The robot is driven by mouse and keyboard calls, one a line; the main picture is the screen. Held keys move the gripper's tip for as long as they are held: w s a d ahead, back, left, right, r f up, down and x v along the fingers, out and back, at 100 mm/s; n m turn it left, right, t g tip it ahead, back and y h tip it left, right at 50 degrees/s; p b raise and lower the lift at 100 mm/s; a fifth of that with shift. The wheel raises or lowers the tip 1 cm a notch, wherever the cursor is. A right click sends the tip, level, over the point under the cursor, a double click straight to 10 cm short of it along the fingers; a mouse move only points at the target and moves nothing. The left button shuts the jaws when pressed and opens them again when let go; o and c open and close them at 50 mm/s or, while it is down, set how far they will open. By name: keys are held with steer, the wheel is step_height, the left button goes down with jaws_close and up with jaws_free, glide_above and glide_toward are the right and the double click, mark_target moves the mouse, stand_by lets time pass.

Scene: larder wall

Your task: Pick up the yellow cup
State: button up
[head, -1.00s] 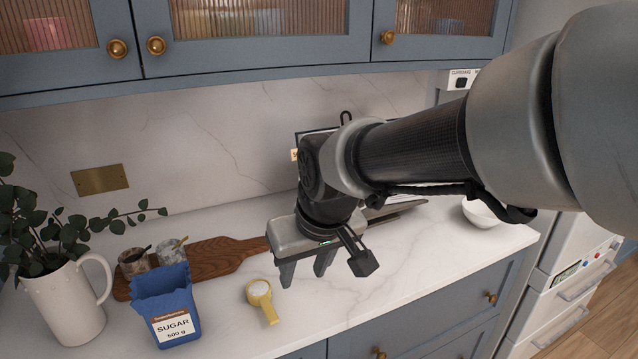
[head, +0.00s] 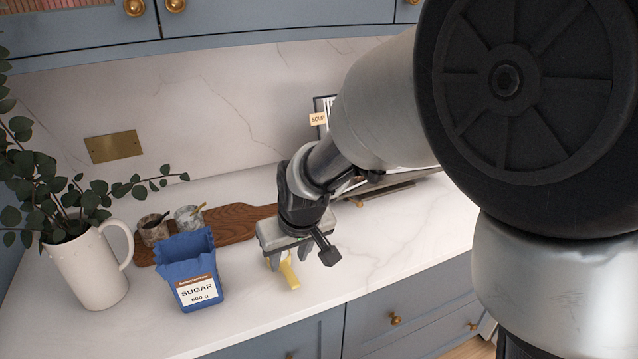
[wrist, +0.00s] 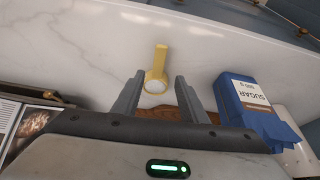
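The yellow cup (wrist: 160,62) is a small scoop-like measuring cup with a straight handle and a white inside or filling. It lies on the marble counter. In the head view only part of the yellow cup (head: 290,274) shows, as my gripper hides the rest. My gripper (wrist: 155,90) is open in the wrist view, its two fingers apart with the cup's round bowl seen between and just beyond their tips. In the head view my gripper (head: 287,262) points down over the cup. I cannot tell whether the fingers touch it.
A blue sugar bag (head: 187,268) stands close left of the cup. Behind are a wooden board (head: 240,217), two small stone pots (head: 152,229) and a white jug (head: 88,272) with leafy stems. A book stand (head: 380,196) is behind right. The counter right of the cup is clear.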

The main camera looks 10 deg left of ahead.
mark_target(288, 271)
steer(key=shift+d+b+x, duration=0.15)
steer(key=shift+b+x, duration=0.1)
steer(key=shift+x, duration=1.25)
steer(key=shift+d+b+x, duration=0.1)
steer(key=shift+b+x, duration=0.1)
steer(key=shift+x, duration=1.25)
steer(key=shift+f, duration=0.3)
steer(key=shift+c, duration=0.3)
jaws_close()
